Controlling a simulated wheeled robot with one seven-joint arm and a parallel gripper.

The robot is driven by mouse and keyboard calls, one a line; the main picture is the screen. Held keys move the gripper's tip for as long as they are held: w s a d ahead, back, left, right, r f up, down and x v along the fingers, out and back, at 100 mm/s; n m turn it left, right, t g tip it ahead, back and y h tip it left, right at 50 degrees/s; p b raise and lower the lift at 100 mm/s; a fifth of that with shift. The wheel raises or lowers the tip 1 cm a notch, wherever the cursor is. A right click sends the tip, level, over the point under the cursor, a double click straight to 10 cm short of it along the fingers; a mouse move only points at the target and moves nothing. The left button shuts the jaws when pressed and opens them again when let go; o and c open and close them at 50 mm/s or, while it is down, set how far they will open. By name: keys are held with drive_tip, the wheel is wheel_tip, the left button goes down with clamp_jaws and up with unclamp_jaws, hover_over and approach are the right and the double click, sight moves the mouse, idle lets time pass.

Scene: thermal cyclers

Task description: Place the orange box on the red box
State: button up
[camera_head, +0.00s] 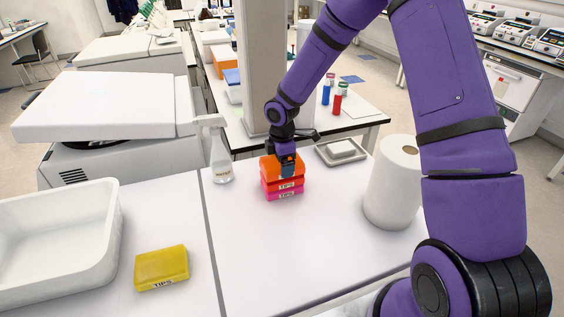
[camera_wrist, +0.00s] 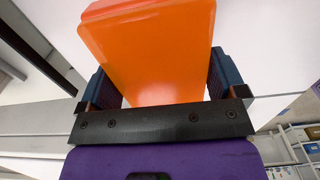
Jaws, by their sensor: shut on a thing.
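The orange box (camera_head: 270,166) is in my gripper (camera_head: 287,165), above the table near its back edge. In the wrist view the orange box (camera_wrist: 155,50) sits between both fingers of my gripper (camera_wrist: 165,85) and fills the gap. The red box (camera_head: 283,185) is directly below the orange box, and the two look stacked and in line. I cannot tell whether a small gap is left between them. The red box is on top of a pink box (camera_head: 286,195).
A yellow box (camera_head: 161,267) and a white bin (camera_head: 55,235) are on the left. A spray bottle (camera_head: 218,150) stands left of the stack. A paper roll (camera_head: 394,185) and a small grey tray (camera_head: 341,151) are to the right. The front table area is clear.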

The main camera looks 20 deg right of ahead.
drive_tip(key=shift+f, duration=0.15)
drive_tip(key=o, duration=0.7)
drive_tip(key=s+d+r+m+t+h, duration=0.15)
drive_tip(key=s+r, duration=0.25)
drive_tip(key=r, duration=0.8)
drive_tip(key=s+d+r+m, duration=0.1)
drive_tip(key=s+r+m, duration=0.2)
drive_tip(key=r, duration=0.8)
drive_tip(key=shift+s+d+r+m+t+y, duration=0.25)
drive_tip(key=shift+s+d+r+m+t, duration=0.45)
drive_tip(key=shift+s+r+m, duration=2.55)
drive_tip(key=shift+s+d+r+m+t+y, duration=0.25)
drive_tip(key=shift+s+d+r+m+t, duration=0.75)
drive_tip(key=shift+s, duration=4.4)
drive_tip(key=shift+s+d+r+m+t+y, duration=0.2)
drive_tip(key=shift+s+d+r+m, duration=0.3)
drive_tip(key=shift+s+r+m, duration=2.8)
